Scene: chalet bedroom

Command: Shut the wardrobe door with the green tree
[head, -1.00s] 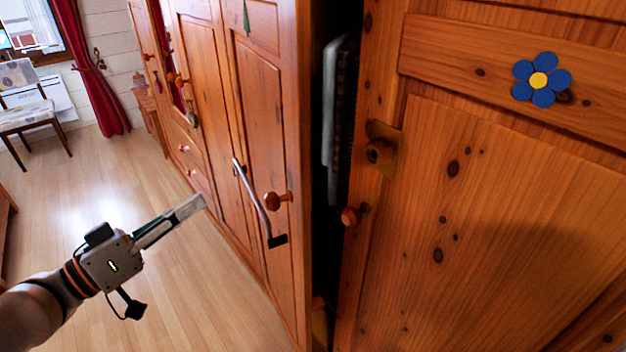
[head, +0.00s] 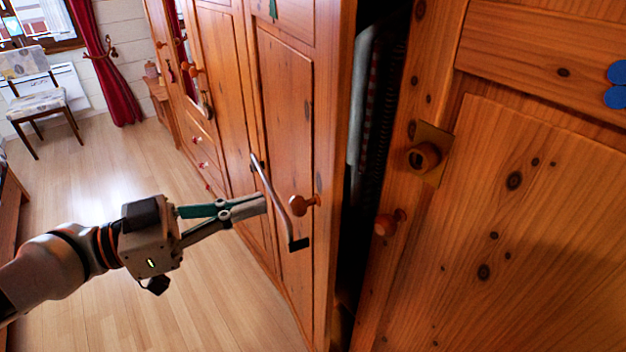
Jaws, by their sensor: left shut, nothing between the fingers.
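The wooden door with the green tree (head: 285,130) stands in the middle; only the bottom of the green tree (head: 273,8) shows at the top edge. This door has a round wooden knob (head: 304,204) and a long metal bar handle (head: 275,202). A dark gap lies between its right edge and the door with the blue flower. I cannot tell how far the tree door stands open. My left gripper (head: 262,204) is shut and empty, its fingertips pointing right at the bar handle; I cannot tell whether they touch. My right gripper is not in view.
The door with the blue flower (head: 616,86) fills the right side, with a latch (head: 428,155) and knob (head: 388,223). Hanging clothes (head: 372,110) show in the gap. A chair (head: 40,100) stands far left. The wooden floor (head: 100,180) between is clear.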

